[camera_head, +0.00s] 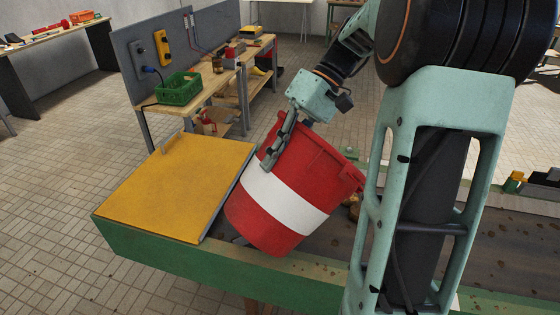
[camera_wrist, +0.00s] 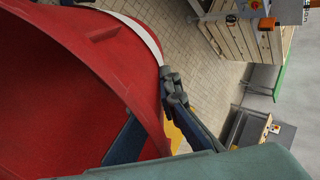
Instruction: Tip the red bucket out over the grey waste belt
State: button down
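The red bucket (camera_head: 285,190) with a white band is tilted in the head view, its mouth toward the upper right. My gripper (camera_head: 271,158) is shut on its wall at the rim. In the wrist view, one finger is inside the bucket (camera_wrist: 60,90) and the other is outside, with the wall between them. The part of the inside in view is bare red. The dark grey belt (camera_head: 485,250) runs right from beside and behind the bucket, within a green frame. Whether the bucket's underside touches anything is hidden.
A yellow panel (camera_head: 175,185) lies on the green frame (camera_head: 170,262) just left of the bucket. Brown lumps (camera_head: 352,205) show by the bucket's mouth, partly hidden. My arm covers part of the belt. A workbench with a green crate (camera_head: 180,89) stands behind.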

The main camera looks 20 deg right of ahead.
aim_at(256, 184)
jog(key=a+f+h+b, duration=0.1)
jog(key=b, duration=0.1)
jog(key=a+f+t+h+b, duration=0.1)
jog(key=a+h+b, duration=0.1)
jog(key=shift+s, duration=0.4)
jog(key=shift+a+f+h+b, duration=0.2)
jog(key=shift+f+h+b, duration=0.1)
jog(key=shift+h+b, duration=0.2)
jog(key=f+h+b, duration=0.1)
jog(key=f+b, duration=0.1)
jog(key=f+h+b, duration=0.1)
jog(key=f+b, duration=0.1)
jog(key=d+f+t+h+b, duration=0.1)
jog(key=f+h+b, duration=0.1)
jog(key=shift+w+f, duration=0.1)
jog(key=shift+f, duration=0.05)
jog(key=shift+d+f+t+h+b, duration=0.2)
jog(key=shift+f+t+h+b, duration=0.1)
jog(key=shift+f+h+b, duration=0.5)
